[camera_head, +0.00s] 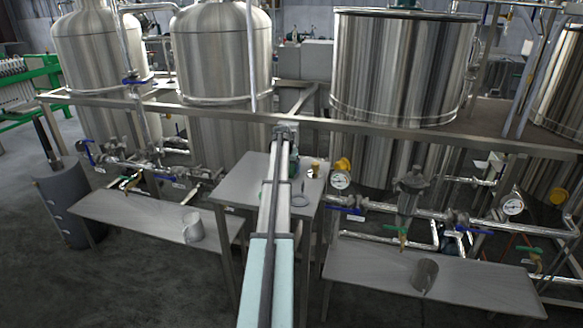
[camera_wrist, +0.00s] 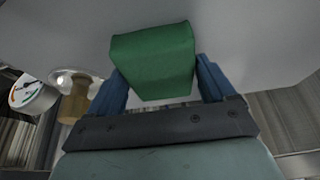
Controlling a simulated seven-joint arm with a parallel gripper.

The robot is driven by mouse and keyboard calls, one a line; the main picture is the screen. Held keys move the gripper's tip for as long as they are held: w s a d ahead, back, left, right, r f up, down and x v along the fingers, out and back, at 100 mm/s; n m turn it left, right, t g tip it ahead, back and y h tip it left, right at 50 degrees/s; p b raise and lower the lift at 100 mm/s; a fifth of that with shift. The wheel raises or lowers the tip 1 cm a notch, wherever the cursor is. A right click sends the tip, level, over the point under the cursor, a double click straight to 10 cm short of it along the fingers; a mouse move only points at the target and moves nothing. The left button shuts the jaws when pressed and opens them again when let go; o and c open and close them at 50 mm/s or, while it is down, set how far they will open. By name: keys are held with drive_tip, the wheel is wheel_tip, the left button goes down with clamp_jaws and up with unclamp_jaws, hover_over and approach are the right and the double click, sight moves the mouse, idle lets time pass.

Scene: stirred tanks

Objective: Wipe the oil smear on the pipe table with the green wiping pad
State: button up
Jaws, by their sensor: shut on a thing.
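The green wiping pad (camera_wrist: 153,50) is between the two blue fingers of my gripper (camera_wrist: 158,78) in the wrist view. My gripper is shut on it. Beyond the pad is a plain grey surface; I cannot tell whether the pad touches it. In the head view my arm reaches over a small grey table (camera_head: 243,182) in the middle, which I take to be the pipe table. My arm covers part of its top and hides most of the gripper. I cannot make out an oil smear in either view.
A brass-coloured fitting (camera_wrist: 75,103) and a gauge (camera_wrist: 34,95) show left of my gripper. Lower benches stand left (camera_head: 140,215) and right (camera_head: 380,275), each with a metal cup. Large steel tanks (camera_head: 400,65), a frame rail and valved pipes stand behind.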

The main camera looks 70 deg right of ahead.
sight(267, 168)
drive_tip(key=shift+w, duration=5.3)
drive_tip(key=shift+s, duration=6.2)
drive_tip(key=shift+w+r, duration=0.1)
drive_tip(key=shift+r, duration=3.95)
